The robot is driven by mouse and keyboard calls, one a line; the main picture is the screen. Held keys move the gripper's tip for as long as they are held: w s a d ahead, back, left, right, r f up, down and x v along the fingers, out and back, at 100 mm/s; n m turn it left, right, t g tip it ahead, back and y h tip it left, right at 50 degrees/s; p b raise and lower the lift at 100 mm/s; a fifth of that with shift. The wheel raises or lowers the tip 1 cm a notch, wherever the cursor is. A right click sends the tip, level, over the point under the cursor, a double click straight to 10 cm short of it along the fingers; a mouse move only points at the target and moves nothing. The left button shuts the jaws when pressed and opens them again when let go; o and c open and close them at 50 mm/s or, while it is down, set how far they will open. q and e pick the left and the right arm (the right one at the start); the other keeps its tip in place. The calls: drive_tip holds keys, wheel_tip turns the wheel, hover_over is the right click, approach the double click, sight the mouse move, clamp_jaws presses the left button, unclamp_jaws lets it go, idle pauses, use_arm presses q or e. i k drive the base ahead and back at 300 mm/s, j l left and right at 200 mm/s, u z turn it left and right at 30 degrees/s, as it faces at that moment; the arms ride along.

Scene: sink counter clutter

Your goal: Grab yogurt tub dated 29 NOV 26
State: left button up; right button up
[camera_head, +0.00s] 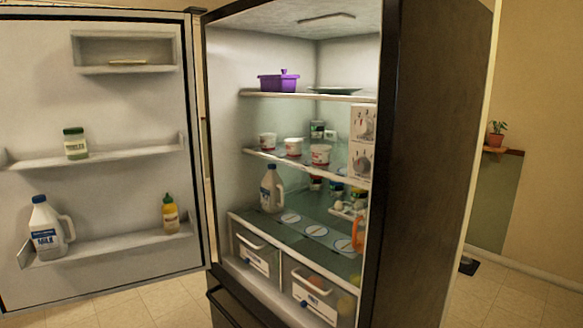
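Three small white tubs with red markings stand in a row on the middle shelf of the open fridge: a left tub (268,141), a middle tub (293,147) and a right tub (320,154). They look like yogurt tubs, but any date on them is too small to read. A darker-labelled container (317,129) stands behind them. Neither of my grippers is in the head view.
The fridge door (100,110) stands open at the left, holding jars and a milk jug (48,228). A purple pot (279,82) sits on the shelf above, another jug (271,188) below. Floor shows at the bottom.

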sight(294, 146)
drive_tip(key=j+z, duration=0.15)
drive_tip(key=z, duration=0.8)
drive_tip(key=j+z, duration=0.45)
drive_tip(key=j, duration=0.15)
drive_tip(key=k+j+z, duration=0.1)
drive_tip(key=j+z, duration=0.35)
drive_tip(key=j, duration=0.15)
drive_tip(key=k+j, duration=0.1)
drive_tip(key=j, duration=0.25)
drive_tip(key=k+j+z, duration=0.1)
drive_tip(key=j, duration=0.25)
drive_tip(key=k+j, duration=0.1)
drive_tip(key=j, duration=0.2)
drive_tip(key=k+j+z, duration=0.1)
drive_tip(key=j, duration=0.25)
